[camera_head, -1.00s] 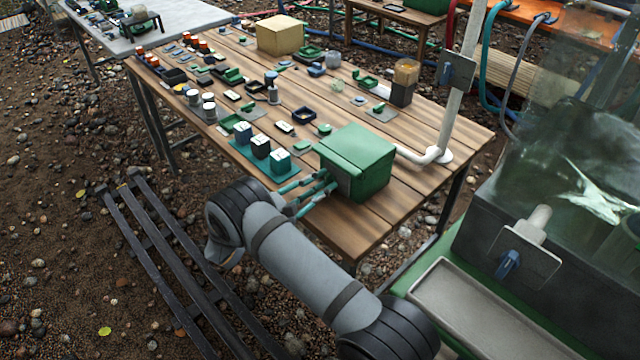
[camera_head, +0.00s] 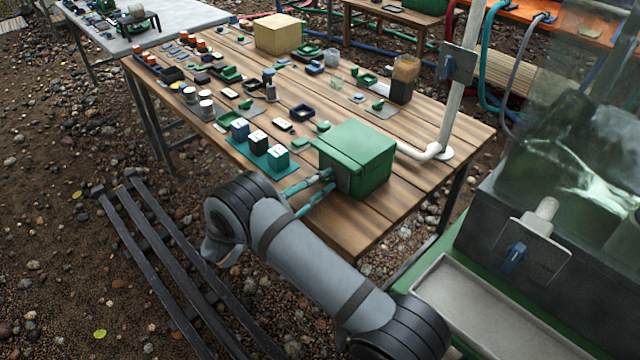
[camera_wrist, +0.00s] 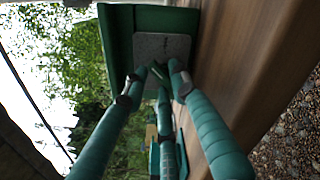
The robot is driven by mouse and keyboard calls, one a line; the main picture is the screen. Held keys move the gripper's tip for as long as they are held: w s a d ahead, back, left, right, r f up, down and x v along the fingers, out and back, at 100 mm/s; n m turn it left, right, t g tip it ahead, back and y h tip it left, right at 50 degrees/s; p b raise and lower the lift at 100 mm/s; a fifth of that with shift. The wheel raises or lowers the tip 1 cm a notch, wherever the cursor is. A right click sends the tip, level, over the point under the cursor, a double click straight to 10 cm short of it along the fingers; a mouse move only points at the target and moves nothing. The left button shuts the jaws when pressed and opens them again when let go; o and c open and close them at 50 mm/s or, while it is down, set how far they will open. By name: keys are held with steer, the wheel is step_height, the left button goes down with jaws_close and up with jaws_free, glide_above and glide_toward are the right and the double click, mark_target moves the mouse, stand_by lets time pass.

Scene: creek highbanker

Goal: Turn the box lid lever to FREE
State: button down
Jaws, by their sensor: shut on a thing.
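A green box (camera_head: 362,148) with a closed sloped lid stands on the front right part of the wooden table. In the wrist view its wall (camera_wrist: 119,28) carries a pale grey plate (camera_wrist: 163,47) with markings too small to read. A small dark green lever (camera_wrist: 158,73) sits at the lower edge of the plate. My gripper (camera_head: 328,182) has teal fingers that reach to the box's near left side. In the wrist view my gripper (camera_wrist: 157,76) is shut on the lever, with fingertips around it. The fingers partly hide the lever, so its exact setting cannot be told.
The wooden table (camera_head: 365,215) has bare boards in front of the box. A teal tray (camera_head: 262,160) with three small blocks stands just left of the box. Several small parts cover the table's back left. A white pipe (camera_head: 430,151) stands behind right of the box.

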steer(key=m+b, duration=0.2)
steer(key=m, duration=0.2)
steer(key=shift+a+m, duration=0.1)
steer(key=shift+m, duration=0.2)
steer(key=m+b, duration=0.2)
steer(key=m, duration=0.2)
steer(key=shift+s+m, duration=0.1)
steer(key=shift+m, duration=0.3)
steer(key=c, duration=1.6)
jaws_free()
steer(key=shift+d, duration=0.2)
steer(key=shift+s, duration=0.1)
